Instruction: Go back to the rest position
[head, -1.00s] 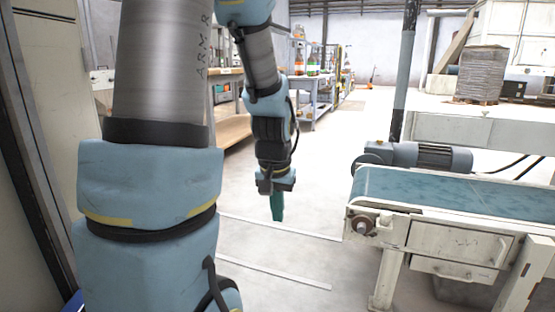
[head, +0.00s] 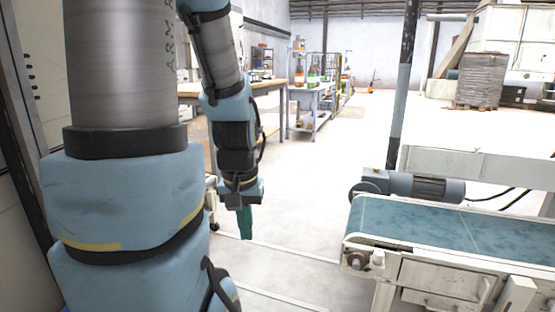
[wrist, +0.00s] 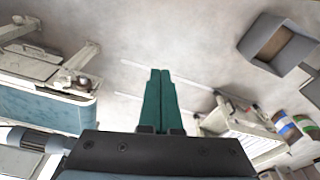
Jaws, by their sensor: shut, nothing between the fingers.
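My gripper (head: 245,222) hangs straight down at the end of my arm, over bare floor to the left of the conveyor. Its teal fingers are shut against each other with nothing between them. The closed fingers also show in the wrist view (wrist: 161,100), pointing at the pale floor. The fingers touch nothing that I can see.
A conveyor with a blue belt (head: 425,222) and a grey motor (head: 420,187) stands on the right. A dark and grey post (head: 401,100) rises behind it. A workbench (head: 270,88) stands behind my arm. An open grey box (wrist: 277,46) shows in the wrist view. Floor ahead is clear.

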